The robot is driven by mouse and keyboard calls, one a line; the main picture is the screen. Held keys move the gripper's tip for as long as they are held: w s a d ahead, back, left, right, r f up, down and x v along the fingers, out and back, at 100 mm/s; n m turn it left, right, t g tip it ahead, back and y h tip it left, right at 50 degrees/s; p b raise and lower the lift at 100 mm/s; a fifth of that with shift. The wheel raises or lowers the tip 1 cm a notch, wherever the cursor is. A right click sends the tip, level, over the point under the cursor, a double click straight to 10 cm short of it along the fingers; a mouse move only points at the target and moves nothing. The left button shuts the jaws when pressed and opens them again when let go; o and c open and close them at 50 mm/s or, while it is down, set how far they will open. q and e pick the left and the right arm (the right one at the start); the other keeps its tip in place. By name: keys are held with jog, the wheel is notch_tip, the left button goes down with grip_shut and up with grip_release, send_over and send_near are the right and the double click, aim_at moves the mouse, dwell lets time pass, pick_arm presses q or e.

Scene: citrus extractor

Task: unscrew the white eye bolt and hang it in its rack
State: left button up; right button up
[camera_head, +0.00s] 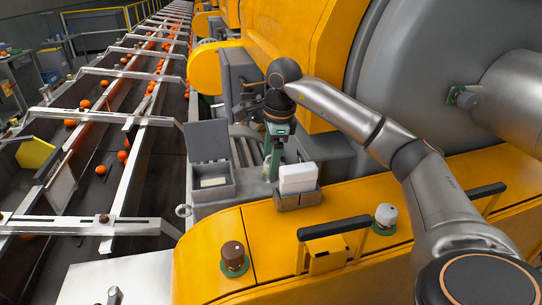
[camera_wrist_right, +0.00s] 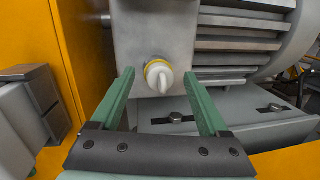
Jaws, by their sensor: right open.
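In the right wrist view, a white bolt head (camera_wrist_right: 161,77) with a yellow collar sits on a grey metal housing; it looks like the white eye bolt, seen nearly end-on so its eye is unclear. My right gripper (camera_wrist_right: 160,85) is open, its two green fingers to either side of and below the bolt in the picture, not visibly touching it. In the head view my right gripper (camera_head: 272,165) points down beside the housing, and the bolt is hidden there. I cannot make out its rack for certain. My left gripper is out of view.
A grey box with a raised lid (camera_head: 208,145) and a white block in a grey holder (camera_head: 297,178) stand close by the gripper. Brown (camera_head: 233,254) and pale (camera_head: 385,216) knobs and a black handle (camera_head: 333,227) rise from the yellow cover. A conveyor carries oranges at left.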

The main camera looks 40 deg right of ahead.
grip_shut()
dwell(0.5)
jog(key=n+y, duration=0.1)
jog(key=n, duration=0.5)
jog(key=shift+d, duration=0.1)
jog(key=n+g, duration=0.1)
jog(key=n, duration=0.5)
jog(key=shift+d+r+y, duration=0.1)
jog(key=shift+y, duration=0.3)
jog(key=shift+c, duration=1.9)
grip_release()
jog(key=shift+o, duration=0.4)
